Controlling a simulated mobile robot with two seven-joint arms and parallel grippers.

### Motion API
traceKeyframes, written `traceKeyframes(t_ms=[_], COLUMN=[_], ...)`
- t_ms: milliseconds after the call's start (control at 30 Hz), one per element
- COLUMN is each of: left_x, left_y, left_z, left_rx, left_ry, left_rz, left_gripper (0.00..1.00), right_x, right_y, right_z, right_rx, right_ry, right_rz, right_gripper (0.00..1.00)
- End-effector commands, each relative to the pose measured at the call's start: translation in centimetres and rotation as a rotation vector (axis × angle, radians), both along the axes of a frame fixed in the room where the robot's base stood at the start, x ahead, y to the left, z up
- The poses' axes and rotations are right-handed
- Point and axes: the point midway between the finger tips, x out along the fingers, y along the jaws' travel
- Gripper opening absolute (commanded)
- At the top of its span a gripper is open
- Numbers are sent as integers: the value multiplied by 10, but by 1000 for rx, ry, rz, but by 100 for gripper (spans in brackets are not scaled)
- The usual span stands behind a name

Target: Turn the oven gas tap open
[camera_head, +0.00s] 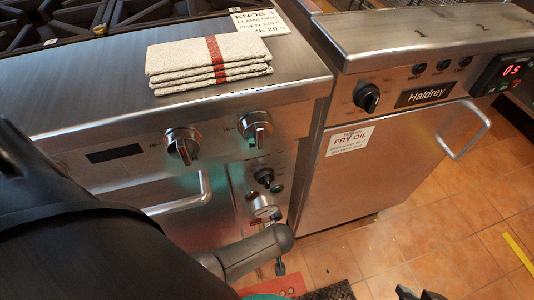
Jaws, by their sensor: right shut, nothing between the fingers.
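The steel oven range (95,125) fills the left and middle of the view. My right gripper (419,294) shows only as dark tips at the bottom edge, shut and empty, apart from the range. My left gripper is out of view.
Folded cloths (208,62) and a sign card (260,22) lie on the range top. A fryer cabinet (375,170) with a looped handle (468,132) stands to the right. My black arm covers the lower left.

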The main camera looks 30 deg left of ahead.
Motion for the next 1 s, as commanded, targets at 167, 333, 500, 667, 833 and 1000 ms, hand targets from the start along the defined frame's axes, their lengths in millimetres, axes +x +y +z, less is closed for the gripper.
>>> traceKeyframes(t_ms=[167,333,500,667,833,1000], left_x=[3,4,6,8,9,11], left_y=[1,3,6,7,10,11], left_z=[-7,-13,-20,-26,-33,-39], left_rx=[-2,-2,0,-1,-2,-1], left_ry=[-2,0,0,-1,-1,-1], left_rz=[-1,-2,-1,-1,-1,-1], left_gripper=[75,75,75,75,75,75], right_x=[11,21,28,34,38,41], right_y=[13,25,37,48,59,67], right_z=[-7,-8,-7,-6,-3,1], right_rx=[38,78,120,161,206,247], right_ry=[-84,-172,-258,-337,-421,-500], right_rz=[20,36,50,59,67,71], right_gripper=[0,0,0,0,0,0])
